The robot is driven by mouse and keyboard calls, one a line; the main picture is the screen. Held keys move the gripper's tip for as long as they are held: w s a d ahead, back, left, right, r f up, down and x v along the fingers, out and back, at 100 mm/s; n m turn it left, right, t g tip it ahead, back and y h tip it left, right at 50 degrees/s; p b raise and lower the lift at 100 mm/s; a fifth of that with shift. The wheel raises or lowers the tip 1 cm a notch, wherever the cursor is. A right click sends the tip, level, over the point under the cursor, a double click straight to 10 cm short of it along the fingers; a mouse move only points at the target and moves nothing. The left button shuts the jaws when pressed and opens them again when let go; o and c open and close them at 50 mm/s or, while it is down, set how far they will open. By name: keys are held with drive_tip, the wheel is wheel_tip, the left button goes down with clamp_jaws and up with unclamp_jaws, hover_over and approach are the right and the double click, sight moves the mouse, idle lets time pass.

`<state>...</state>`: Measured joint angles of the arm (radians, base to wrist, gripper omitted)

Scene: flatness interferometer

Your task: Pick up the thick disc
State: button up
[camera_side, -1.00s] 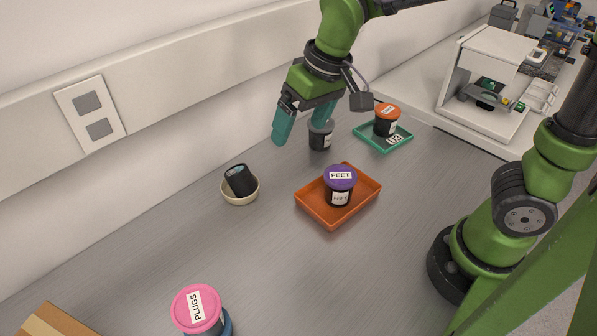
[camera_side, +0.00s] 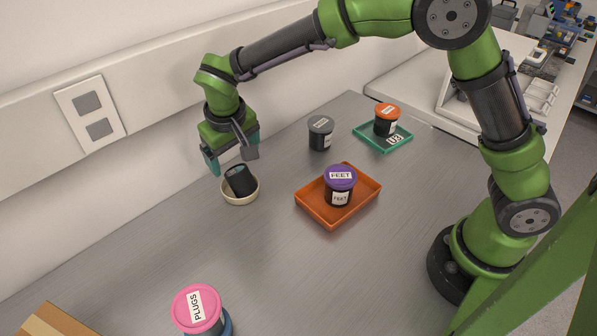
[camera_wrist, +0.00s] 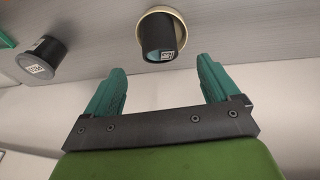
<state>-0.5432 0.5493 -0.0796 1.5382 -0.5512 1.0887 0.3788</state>
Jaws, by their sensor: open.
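I see no plain thick disc that I can name for sure. A black cylinder (camera_side: 240,180) leans tilted in a small cream bowl (camera_side: 240,201) near the wall in the side view. In the wrist view the cylinder (camera_wrist: 157,36) has a small pale label on its near end, and the bowl's rim (camera_wrist: 180,20) shows around it. My gripper (camera_side: 231,160) is open and empty, just above the bowl and cylinder. In the wrist view its two teal fingers (camera_wrist: 161,72) stand apart, with the cylinder beyond them, roughly centred between.
An orange tray (camera_side: 312,212) holds a purple-lidded FEET jar (camera_side: 340,186). A grey-lidded jar (camera_side: 320,134) stands behind it. A green tray (camera_side: 371,143) holds an orange-lidded jar (camera_side: 387,120). A pink-lidded PLUGS jar (camera_side: 197,309) stands in front. The wall is close behind the bowl.

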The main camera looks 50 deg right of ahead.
sight(239, 172)
drive_tip(key=shift+x, duration=4.1)
